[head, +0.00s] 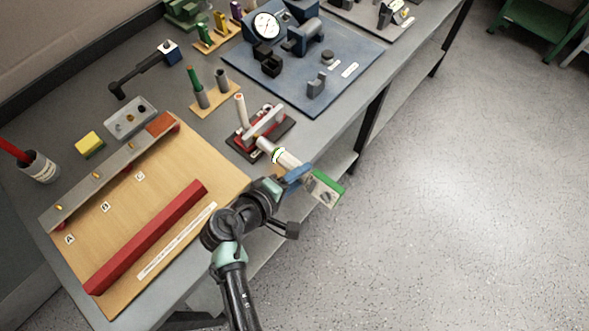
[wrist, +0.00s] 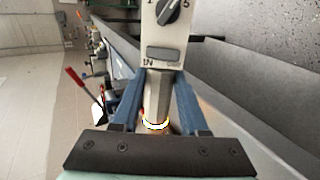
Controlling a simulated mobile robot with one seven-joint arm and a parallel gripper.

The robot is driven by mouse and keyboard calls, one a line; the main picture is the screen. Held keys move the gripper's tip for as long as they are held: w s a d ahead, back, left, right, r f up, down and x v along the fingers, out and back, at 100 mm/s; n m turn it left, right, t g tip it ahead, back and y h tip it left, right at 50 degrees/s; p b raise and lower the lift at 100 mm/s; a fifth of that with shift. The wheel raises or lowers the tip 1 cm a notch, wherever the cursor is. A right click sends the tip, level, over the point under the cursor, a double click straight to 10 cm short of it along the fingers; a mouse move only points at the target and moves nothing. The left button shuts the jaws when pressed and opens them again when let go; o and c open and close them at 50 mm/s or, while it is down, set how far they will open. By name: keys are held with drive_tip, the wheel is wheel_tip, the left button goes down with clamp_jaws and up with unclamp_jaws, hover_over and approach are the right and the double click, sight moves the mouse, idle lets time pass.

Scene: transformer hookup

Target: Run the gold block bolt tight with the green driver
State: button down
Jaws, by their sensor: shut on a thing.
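My gripper (wrist: 157,105) is shut on the grip of the green driver, between its two blue fingers. In the head view the driver's pale body with a green edge (head: 326,188) juts out to the right of my gripper (head: 293,172). Its pale barrel with a bright ring (head: 280,156) points up-left towards a red and white fixture (head: 262,125) on a dark base. In the wrist view the driver's body (wrist: 165,30) shows a dark dial and "IN". Small gold bolts (head: 97,174) sit along a grey bar. I cannot tell whether the driver's tip touches anything.
A wooden board (head: 190,165) with the labels A, B and C carries a long red bar (head: 146,237). A yellow sponge (head: 89,144), a cup with a red tool (head: 40,166) and a blue plate with a gauge (head: 340,60) stand on the bench.

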drive_tip(key=shift+s+d+r+p, duration=0.15)
drive_tip(key=shift+s+d+p, duration=0.45)
drive_tip(key=shift+d, duration=0.45)
drive_tip(key=shift+s, duration=0.1)
